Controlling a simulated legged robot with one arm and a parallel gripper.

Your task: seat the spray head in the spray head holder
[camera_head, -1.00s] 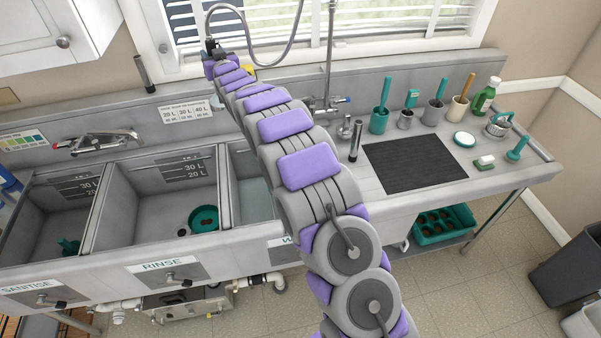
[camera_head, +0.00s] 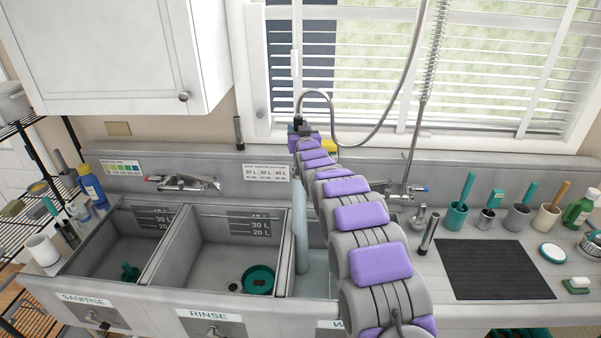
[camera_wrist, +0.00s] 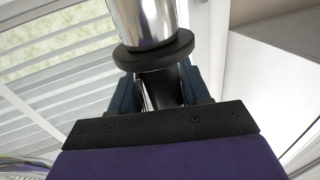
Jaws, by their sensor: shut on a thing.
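My gripper (camera_head: 298,130) is raised in front of the wall, at the left edge of the window. In the wrist view my gripper (camera_wrist: 165,88) is shut on the spray head (camera_wrist: 150,28), a shiny metal cylinder with a black collar. The spray head's grip is between the dark fingers. In the head view the spray head (camera_head: 298,122) is small and dark, with a grey hose (camera_head: 318,93) looping from it. A dark upright tube (camera_head: 239,132) stands at the backsplash, left of my gripper. A metal tube (camera_head: 428,233) leans on the counter. I cannot tell which is the spray head holder.
Sanitise (camera_head: 115,250) and rinse (camera_head: 215,262) basins lie at lower left, with a faucet (camera_head: 183,184) behind. A wall cabinet (camera_head: 110,55) hangs above left. A dark mat (camera_head: 493,268) and several cups with brushes stand on the right. A faucet (camera_head: 400,190) is right of my arm.

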